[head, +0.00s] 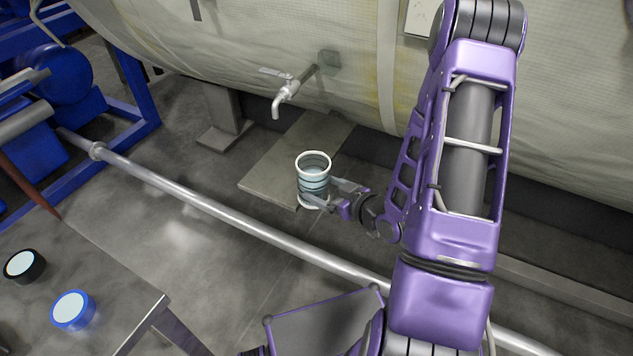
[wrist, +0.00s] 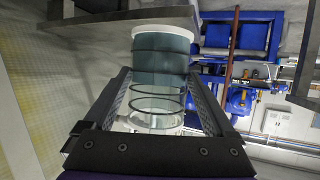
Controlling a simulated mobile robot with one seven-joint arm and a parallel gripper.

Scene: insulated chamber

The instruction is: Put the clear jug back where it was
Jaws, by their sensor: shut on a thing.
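The clear jug (head: 314,178) is a see-through cylinder with a pale rim and dark ring lines. My gripper (head: 323,195) is shut on its lower part, coming from the right in the head view. In the wrist view the jug (wrist: 157,85) stands between the two fingers of my gripper (wrist: 160,105). It looks roughly upright in the head view. It appears in front of the flat plate (head: 275,160) below the tap; I cannot tell whether it touches anything beneath. A greyish content or tint shows in part of it.
A metal tap (head: 285,95) sticks out of the padded tank (head: 250,40) behind the jug. A long pipe (head: 215,212) runs across the floor in front. A table (head: 115,290) at lower left bears a black-rimmed container (head: 24,265) and a blue-rimmed container (head: 72,309).

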